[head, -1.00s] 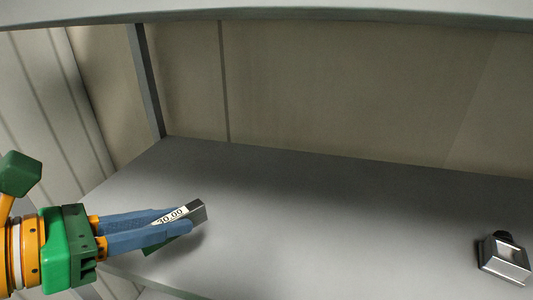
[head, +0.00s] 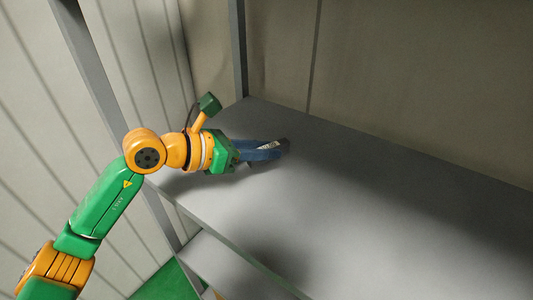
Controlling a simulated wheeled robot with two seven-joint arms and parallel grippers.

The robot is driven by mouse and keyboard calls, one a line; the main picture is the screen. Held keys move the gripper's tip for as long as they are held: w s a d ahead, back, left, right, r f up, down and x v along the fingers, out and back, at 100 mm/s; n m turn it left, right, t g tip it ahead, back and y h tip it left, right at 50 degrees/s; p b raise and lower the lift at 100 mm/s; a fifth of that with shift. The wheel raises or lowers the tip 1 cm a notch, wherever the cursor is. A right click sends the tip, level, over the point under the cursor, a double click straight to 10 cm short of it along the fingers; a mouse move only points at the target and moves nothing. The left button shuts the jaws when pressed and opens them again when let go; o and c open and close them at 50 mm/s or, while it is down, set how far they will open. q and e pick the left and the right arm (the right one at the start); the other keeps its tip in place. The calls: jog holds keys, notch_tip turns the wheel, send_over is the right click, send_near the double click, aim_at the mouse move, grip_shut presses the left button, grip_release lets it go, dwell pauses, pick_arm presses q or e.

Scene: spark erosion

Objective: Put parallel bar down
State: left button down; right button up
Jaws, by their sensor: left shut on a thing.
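The parallel bar (head: 283,146) is a small dark grey metal block with a white label, at the left part of the grey shelf. My left gripper (head: 270,149) has blue fingers and is shut on the bar. The bar is at or just above the shelf surface; I cannot tell if it touches. The fingers hide much of the bar. My right gripper is not in view.
The grey shelf (head: 380,210) is bare to the right of the bar. A grey upright post (head: 238,50) stands at its back left corner. A lower shelf (head: 215,262) shows below the front edge. A ribbed wall panel (head: 40,130) is at the left.

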aim_at(264, 174)
pick_arm(q)
jog(key=shift+w+a+f, duration=0.1)
jog(key=shift+w+f, duration=0.5)
jog(key=shift+f, duration=0.15)
jog(key=f+p, duration=0.2)
jog(key=shift+w+f, duration=0.2)
jog(key=shift+f, duration=0.7)
jog(key=c, duration=0.8)
grip_release()
jog(key=shift+o, duration=0.2)
